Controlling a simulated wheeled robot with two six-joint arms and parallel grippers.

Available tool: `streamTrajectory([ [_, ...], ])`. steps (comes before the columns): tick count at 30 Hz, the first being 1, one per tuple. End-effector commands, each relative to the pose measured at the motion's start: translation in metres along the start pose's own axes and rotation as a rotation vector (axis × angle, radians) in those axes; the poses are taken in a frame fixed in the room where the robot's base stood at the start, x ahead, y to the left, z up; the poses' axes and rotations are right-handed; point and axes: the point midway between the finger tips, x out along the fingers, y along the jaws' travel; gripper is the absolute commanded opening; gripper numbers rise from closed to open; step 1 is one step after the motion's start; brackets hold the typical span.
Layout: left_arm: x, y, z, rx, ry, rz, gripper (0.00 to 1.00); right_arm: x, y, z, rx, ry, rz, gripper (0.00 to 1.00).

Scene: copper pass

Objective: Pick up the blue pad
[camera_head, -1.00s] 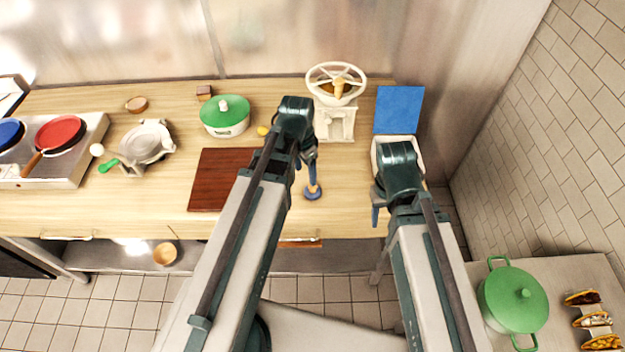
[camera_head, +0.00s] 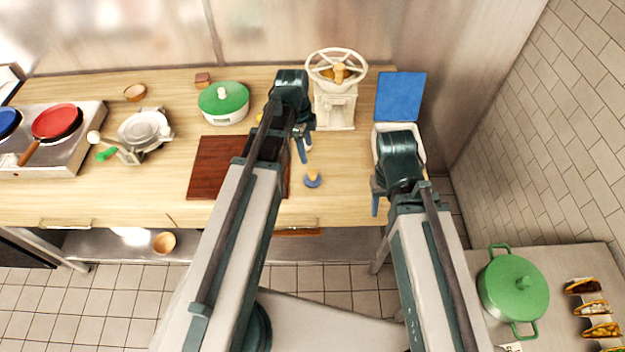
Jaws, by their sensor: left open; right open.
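A flat blue square panel (camera_head: 400,97) stands at the back right of the counter, behind a white tray (camera_head: 416,135); I cannot tell whether the two are joined. A small round blue piece with a tan knob (camera_head: 312,180) rests near the counter's front edge. I cannot tell which of the two blue things is the pad. My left gripper (camera_head: 303,148) is open and empty, behind the round blue piece in the picture and apart from it. My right gripper (camera_head: 378,197) is open in front of the white tray, which its arm partly covers; one finger is hidden.
A cream grinder with a wheel (camera_head: 335,105) stands between my arms at the back. A brown board (camera_head: 213,165) lies partly under my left arm. A green-lidded pot (camera_head: 223,103) and a stove with pans (camera_head: 60,145) are further left. A green pot (camera_head: 512,288) is at lower right.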

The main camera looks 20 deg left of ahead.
Motion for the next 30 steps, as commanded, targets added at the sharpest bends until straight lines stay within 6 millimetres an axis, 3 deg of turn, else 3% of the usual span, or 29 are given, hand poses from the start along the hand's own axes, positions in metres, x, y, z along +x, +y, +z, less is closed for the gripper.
streamTrajectory([
  [1, 0.012, 0.000, 0.001, 0.000, 0.000, 0.000, 0.71, 0.012, -0.001, -0.001, -0.001, 0.000, 0.000, 0.50],
  [13, 0.067, 0.000, 0.000, 0.000, 0.000, 0.000, 0.71, 0.066, -0.006, -0.004, -0.008, 0.000, 0.002, 0.50],
  [24, 0.075, -0.001, -0.001, 0.000, 0.000, 0.000, 0.71, 0.074, -0.007, -0.004, -0.007, 0.000, 0.002, 0.50],
  [30, 0.093, -0.003, -0.002, 0.000, 0.000, 0.000, 0.71, 0.092, -0.008, -0.005, -0.006, 0.000, 0.002, 0.50],
])
